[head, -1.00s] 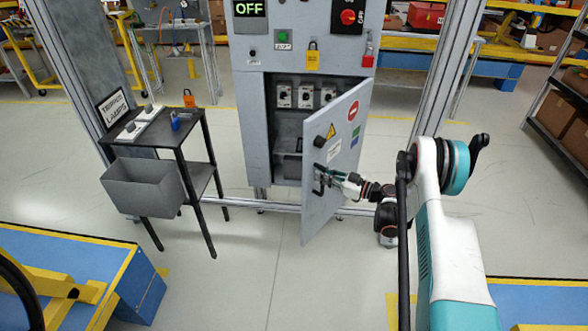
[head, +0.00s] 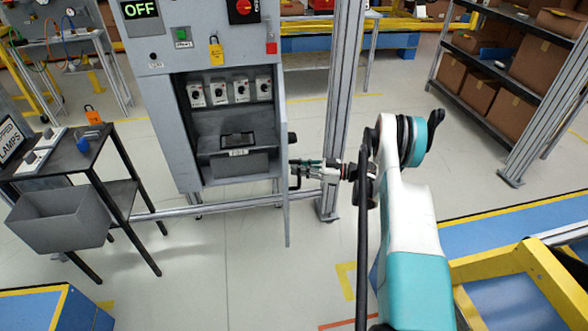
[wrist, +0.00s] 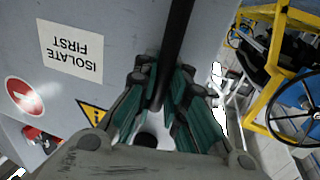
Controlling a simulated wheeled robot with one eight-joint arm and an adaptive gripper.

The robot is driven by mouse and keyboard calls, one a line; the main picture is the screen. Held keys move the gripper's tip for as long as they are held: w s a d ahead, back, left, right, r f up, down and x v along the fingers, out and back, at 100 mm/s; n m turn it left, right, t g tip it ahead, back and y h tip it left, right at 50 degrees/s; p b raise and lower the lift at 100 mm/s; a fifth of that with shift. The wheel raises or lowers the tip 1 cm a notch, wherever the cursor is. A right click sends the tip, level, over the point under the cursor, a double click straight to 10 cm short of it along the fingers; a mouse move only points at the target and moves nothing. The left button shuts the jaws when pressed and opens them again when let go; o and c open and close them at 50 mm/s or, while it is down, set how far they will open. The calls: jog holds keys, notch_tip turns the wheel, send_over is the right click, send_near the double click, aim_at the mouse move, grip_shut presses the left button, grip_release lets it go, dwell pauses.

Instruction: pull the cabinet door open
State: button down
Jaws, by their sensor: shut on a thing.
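The grey cabinet door (head: 284,205) stands swung out, seen almost edge-on in the head view. The cabinet interior (head: 225,120) is open to view, with several white switches and a grey bin inside. My gripper (head: 300,168) is at the door's outer face, on its right side. In the wrist view my gripper (wrist: 158,105) has its green fingers closed around the black bar handle (wrist: 177,40). The door face (wrist: 120,35) there carries an "ISOLATE FIRST" label, a red round sign and a yellow warning triangle. The handle is mostly hidden in the head view.
A small black table (head: 75,155) with a grey bin (head: 60,218) stands left of the cabinet. A metal frame post (head: 340,100) rises just behind my gripper. A yellow frame (head: 530,270) stands at the lower right. Floor before the cabinet is clear.

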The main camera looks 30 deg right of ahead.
jog(key=shift+d+r, duration=0.1)
jog(key=shift+r, duration=0.1)
jog(key=c, duration=1.6)
grip_release()
jog(key=shift+c, duration=0.2)
jog(key=v, duration=1.2)
jog(key=shift+f, duration=0.2)
jog(key=shift+w, duration=0.15)
